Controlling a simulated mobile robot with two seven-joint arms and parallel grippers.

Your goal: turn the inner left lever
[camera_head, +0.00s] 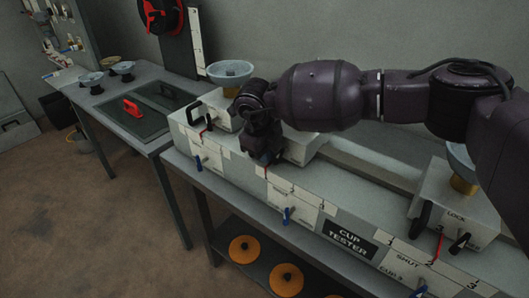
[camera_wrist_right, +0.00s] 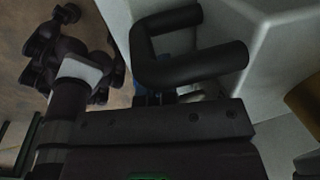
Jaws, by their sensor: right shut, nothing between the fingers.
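My right gripper (camera_head: 264,157) reaches in from the right in the head view, pointing down over the front of the long grey cup tester (camera_head: 345,238). It is shut and empty. It hides part of the panel, where a red mark shows just below it. A blue lever (camera_head: 287,215) sits on the front panel, below and right of the gripper and apart from it. Another blue lever (camera_head: 198,162) is at the left end. I cannot tell for sure which is the inner left lever. My left gripper is not clearly seen.
A pale cup (camera_head: 229,72) stands on the left block, with a black handle (camera_head: 193,112) at its side. A right block (camera_head: 455,207) has a black lever (camera_head: 460,242). Orange discs (camera_head: 286,279) lie on the shelf below. A side table (camera_head: 120,112) stands at left.

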